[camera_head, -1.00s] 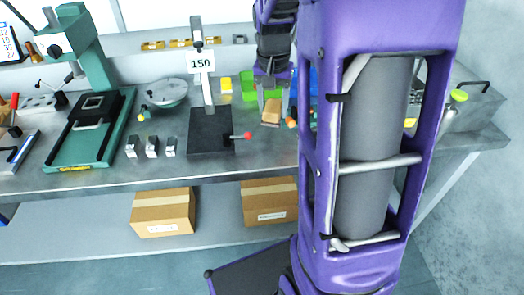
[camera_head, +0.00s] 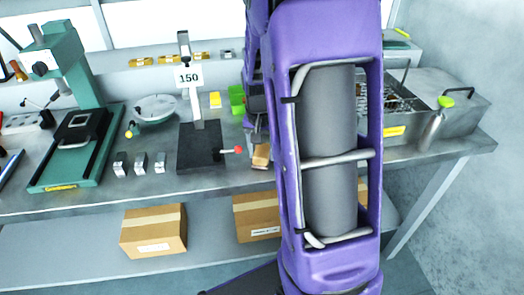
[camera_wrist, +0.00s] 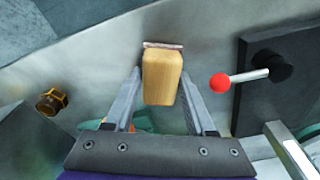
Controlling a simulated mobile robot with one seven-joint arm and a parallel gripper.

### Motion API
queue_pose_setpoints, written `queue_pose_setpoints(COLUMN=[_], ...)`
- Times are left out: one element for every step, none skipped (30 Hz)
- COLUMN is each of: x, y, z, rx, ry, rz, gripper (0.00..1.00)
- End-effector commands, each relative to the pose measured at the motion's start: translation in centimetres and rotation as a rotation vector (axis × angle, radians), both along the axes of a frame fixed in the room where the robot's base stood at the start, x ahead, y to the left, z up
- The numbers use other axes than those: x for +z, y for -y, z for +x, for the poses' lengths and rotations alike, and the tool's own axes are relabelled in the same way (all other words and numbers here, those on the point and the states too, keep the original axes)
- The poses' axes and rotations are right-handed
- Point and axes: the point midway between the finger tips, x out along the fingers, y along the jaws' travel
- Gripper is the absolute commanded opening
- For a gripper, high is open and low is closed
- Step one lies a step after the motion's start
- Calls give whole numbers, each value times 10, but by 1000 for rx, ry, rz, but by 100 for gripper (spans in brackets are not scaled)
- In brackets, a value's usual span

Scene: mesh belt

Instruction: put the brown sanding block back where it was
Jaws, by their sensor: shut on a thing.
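The brown sanding block (camera_head: 261,155) is near the front edge of the grey bench, just right of the red knob. In the wrist view the block (camera_wrist: 163,78) is light brown and wood-like, with a thin pinkish layer at its far end. My gripper (camera_wrist: 161,76) is shut on it, one finger on each side. In the head view my gripper (camera_head: 256,138) is partly hidden by my arm. I cannot tell whether the block touches the bench top or hangs just above it.
A black plate stand with a "150" sign (camera_head: 189,77) and red knob (camera_head: 238,150) stands close left of the block. A brass hex fitting (camera_wrist: 52,101) is at the wrist view's left.

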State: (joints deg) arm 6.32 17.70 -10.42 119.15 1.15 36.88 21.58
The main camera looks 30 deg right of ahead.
Motion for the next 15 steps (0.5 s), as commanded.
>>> queue_pose_setpoints(x=[1,1,0,-1,-2,-4,-4,-3,-3,-3,-3,-2,-2,-2,-2], y=[0,0,0,0,0,0,0,0,0,0,0,0,0,0,0], z=[0,0,0,0,0,0,0,0,0,0,0,0,0,0,0], rx=[0,0,0,0,0,0,0,0,0,0,0,0,0,0,0], ry=[1,1,1,0,0,0,0,0,0,0,0,0,0,0,0], rz=[-1,-1,-1,0,0,0,0,0,0,0,0,0,0,0,0], gripper=[0,0,0,0,0,0,57,62,70,75,80,85,85,85,85])
